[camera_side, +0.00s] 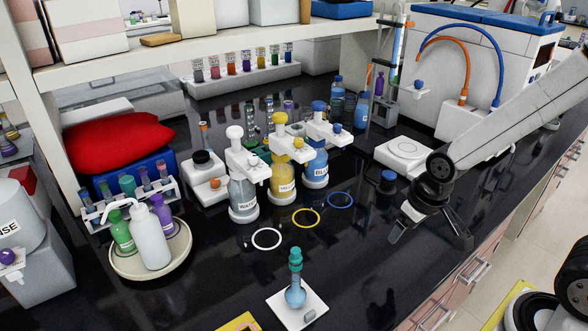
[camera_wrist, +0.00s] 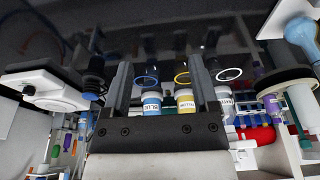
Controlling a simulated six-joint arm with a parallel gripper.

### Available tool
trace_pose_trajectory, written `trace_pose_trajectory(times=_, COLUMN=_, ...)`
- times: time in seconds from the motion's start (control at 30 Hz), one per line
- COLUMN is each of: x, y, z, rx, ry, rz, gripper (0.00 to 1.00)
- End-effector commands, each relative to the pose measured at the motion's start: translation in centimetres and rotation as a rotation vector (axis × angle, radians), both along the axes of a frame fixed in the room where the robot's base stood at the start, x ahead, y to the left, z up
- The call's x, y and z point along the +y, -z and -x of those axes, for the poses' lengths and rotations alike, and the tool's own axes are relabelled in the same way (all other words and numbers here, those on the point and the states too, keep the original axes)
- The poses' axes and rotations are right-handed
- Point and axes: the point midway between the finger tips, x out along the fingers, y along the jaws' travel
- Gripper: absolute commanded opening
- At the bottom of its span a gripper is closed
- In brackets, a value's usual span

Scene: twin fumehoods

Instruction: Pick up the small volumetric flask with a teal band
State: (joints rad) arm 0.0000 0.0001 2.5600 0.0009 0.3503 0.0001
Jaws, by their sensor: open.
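The small volumetric flask (camera_side: 295,294) stands upright on a white square plate (camera_side: 312,312) near the front of the black bench in the side view. It has a light blue bulb and a teal band and stopper at the neck. My gripper (camera_side: 430,232) is open and empty, above the bench to the right of the flask and well apart from it. In the wrist view my open gripper (camera_wrist: 160,78) has nothing between its fingers. The flask shows partly at the upper right corner there (camera_wrist: 302,34), cut off by the edge.
White, yellow and blue rings (camera_side: 308,218) lie behind the flask. Bottles labelled water, yellow and blue (camera_side: 283,178) stand behind them. A round tray (camera_side: 122,262) with bottles is at left. A small blue-capped jar (camera_side: 388,181) stands behind my gripper. Bench between flask and gripper is clear.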

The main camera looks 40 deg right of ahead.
Motion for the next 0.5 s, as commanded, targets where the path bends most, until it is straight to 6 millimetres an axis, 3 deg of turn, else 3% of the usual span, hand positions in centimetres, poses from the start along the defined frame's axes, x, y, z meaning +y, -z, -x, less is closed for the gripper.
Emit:
trace_pose_trajectory(times=0.27, x=0.7, y=0.7, z=0.4, rx=0.073, ry=0.101, rz=-0.058, gripper=0.76)
trace_pose_trajectory(times=0.5, x=3.1, y=2.1, z=1.2, rx=0.262, ry=0.357, rz=-0.215, gripper=0.76)
